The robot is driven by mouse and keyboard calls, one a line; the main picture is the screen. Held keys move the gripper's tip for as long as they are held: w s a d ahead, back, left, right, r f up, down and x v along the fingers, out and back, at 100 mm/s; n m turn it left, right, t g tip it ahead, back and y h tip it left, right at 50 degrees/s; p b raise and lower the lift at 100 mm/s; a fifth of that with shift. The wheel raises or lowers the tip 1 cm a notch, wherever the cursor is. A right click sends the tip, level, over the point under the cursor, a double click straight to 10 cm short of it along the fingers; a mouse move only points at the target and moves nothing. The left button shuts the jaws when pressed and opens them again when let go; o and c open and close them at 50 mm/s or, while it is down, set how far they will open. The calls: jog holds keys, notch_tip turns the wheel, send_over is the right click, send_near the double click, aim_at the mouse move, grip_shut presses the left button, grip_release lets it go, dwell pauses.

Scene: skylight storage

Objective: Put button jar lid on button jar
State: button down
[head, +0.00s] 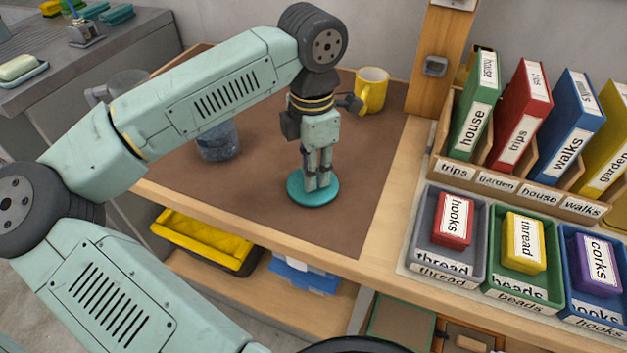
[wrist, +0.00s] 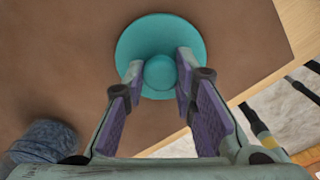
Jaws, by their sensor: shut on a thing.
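The button jar lid is a teal disc (head: 300,197) with a round knob, over the front part of the brown mat. In the wrist view the lid (wrist: 140,40) lies flat-on below my gripper (wrist: 160,72). My gripper (head: 318,184) points down and is shut on the lid's knob, one finger on each side. I cannot tell whether the lid touches the mat. A bluish see-through jar (head: 218,145), which looks like the button jar, stands to the left of the lid, its upper part hidden behind my arm. It also shows at the lower left of the wrist view (wrist: 45,142).
A yellow mug (head: 372,90) stands at the back of the mat (head: 262,215). Labelled binders (head: 520,112) and small bins (head: 447,265) fill the right side. The mat between jar and lid is free.

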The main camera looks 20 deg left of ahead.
jog(key=shift+r, duration=0.4)
dwell(0.7)
jog(key=shift+r+p, duration=0.95)
jog(key=shift+r, duration=0.75)
jog(key=shift+r+p, duration=3.35)
jog(key=shift+r, duration=2.35)
jog(key=w+a+f+n, duration=0.1)
jog(key=a, duration=1)
jog(key=w+a+f+n+p, duration=0.1)
jog(key=w+a+f+n, duration=0.1)
jog(key=a, duration=0.9)
jog(key=shift+a+f, duration=0.15)
jog(key=shift+f, duration=0.05)
jog(key=shift+f, duration=0.4)
